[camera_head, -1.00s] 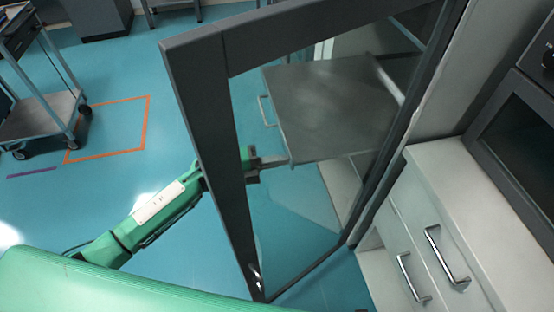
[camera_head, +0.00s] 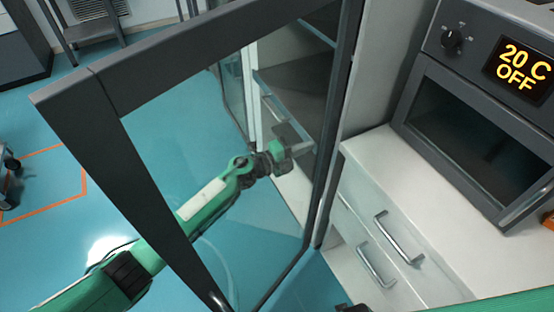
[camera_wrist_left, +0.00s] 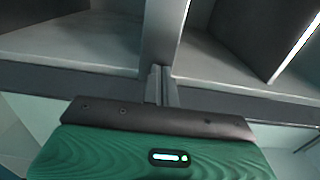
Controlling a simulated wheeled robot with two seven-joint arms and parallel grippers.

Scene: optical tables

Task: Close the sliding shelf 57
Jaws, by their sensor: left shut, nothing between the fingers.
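The sliding shelf (camera_head: 300,80) is a grey panel seen through the glass of the open cabinet door. It sits largely within the cabinet, partly hidden by the door frame. My left gripper (camera_head: 303,148) is behind the glass at the cabinet opening, near the shelf's front. Its fingers are shut and empty, pointing to the cabinet. In the left wrist view the shut fingers (camera_wrist_left: 161,86) lie in front of a horizontal grey edge; I cannot tell whether they touch it.
The dark-framed glass door (camera_head: 150,180) stands open between the head camera and my left forearm. White drawers (camera_head: 350,235) with metal handles stand to the right, below an oven (camera_head: 480,130) reading 20 C OFF. Blue floor (camera_head: 60,110) is open at left.

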